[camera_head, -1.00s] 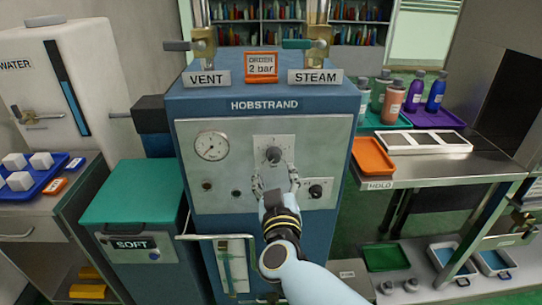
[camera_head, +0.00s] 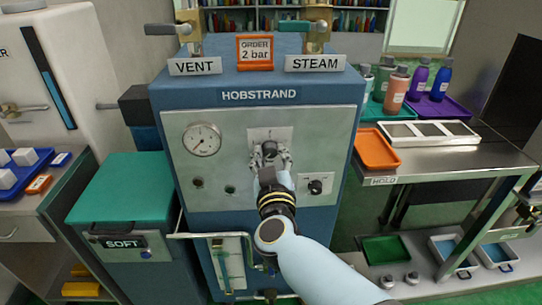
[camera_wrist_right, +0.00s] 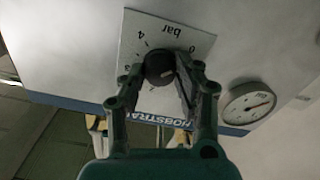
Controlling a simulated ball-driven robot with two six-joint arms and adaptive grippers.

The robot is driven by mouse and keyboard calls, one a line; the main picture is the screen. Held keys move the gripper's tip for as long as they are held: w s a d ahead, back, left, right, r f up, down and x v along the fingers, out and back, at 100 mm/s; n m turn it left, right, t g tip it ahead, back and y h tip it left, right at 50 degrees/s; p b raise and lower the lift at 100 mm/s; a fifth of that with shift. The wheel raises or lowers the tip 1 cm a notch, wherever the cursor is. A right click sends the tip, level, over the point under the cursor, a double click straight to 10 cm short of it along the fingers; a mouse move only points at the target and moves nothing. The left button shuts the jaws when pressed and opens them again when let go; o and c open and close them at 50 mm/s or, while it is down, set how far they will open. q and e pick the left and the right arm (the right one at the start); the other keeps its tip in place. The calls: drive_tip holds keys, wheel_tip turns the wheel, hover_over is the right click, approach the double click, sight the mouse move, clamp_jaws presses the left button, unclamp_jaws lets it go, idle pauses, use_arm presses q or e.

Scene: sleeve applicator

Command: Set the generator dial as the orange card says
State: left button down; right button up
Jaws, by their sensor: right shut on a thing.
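The orange card (camera_head: 255,52) stands on top of the blue Hobstrand generator (camera_head: 345,105) and reads "ORDER 2 bar". The generator dial (camera_head: 270,147) is a black knob on a white plate on the front panel. My left gripper is not in view.
A pressure gauge (camera_head: 202,139) and a smaller black knob (camera_head: 316,187) flank the dial. VENT (camera_head: 195,66) and STEAM (camera_head: 315,63) labels stand on top, with valve levers above. A rail (camera_head: 205,235) juts out below the panel.

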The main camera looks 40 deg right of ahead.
drive_tip(key=shift+c, duration=1.1)
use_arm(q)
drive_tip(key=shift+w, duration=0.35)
use_arm(e)
clamp_jaws()
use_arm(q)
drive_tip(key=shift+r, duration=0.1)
